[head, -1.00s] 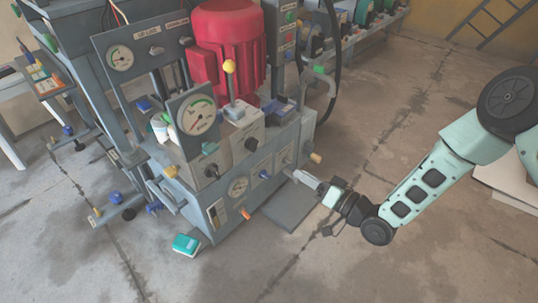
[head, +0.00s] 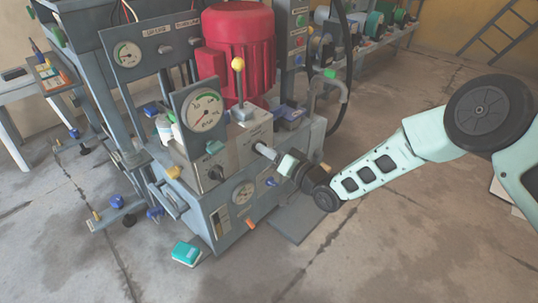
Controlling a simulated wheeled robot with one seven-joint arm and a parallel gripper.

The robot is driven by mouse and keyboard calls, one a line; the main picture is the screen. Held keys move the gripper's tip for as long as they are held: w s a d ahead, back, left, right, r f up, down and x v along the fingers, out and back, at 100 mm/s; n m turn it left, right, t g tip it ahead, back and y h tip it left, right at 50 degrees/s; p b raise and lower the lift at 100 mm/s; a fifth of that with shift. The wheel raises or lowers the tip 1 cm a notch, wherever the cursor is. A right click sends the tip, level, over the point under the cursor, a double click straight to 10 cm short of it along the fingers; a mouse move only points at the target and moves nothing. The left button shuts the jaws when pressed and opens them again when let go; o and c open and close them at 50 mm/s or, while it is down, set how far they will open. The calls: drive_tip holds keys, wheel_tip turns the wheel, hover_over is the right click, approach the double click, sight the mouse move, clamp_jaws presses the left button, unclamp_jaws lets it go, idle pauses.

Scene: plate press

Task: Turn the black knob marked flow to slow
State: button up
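A black knob (head: 216,173) shows on the upper front of the grey press unit (head: 226,165), below the large round gauge. A second black knob, to its right on the same upper front in the earlier view, is now hidden behind my gripper (head: 262,149). The labels are too small to read, so I cannot tell which knob is marked flow. My gripper reaches in from the right with its fingertips at or very near the hidden knob. I cannot tell whether it touches the knob or whether the fingers are open.
A large gauge (head: 203,112) and a yellow-topped lever (head: 239,82) stand above the knobs. A red motor (head: 238,42) rises behind.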

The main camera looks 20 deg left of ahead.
clamp_jaws()
drive_tip(key=shift+a+n, duration=0.1)
drive_tip(key=shift+n, duration=0.2)
drive_tip(key=shift+s+f+n+p, duration=0.1)
drive_tip(key=shift+n+p, duration=0.35)
drive_tip(key=shift+n, duration=3.85)
drive_tip(key=shift+s+f+n+p, duration=0.1)
drive_tip(key=shift+n+p, duration=0.3)
drive_tip(key=shift+n, duration=3.9)
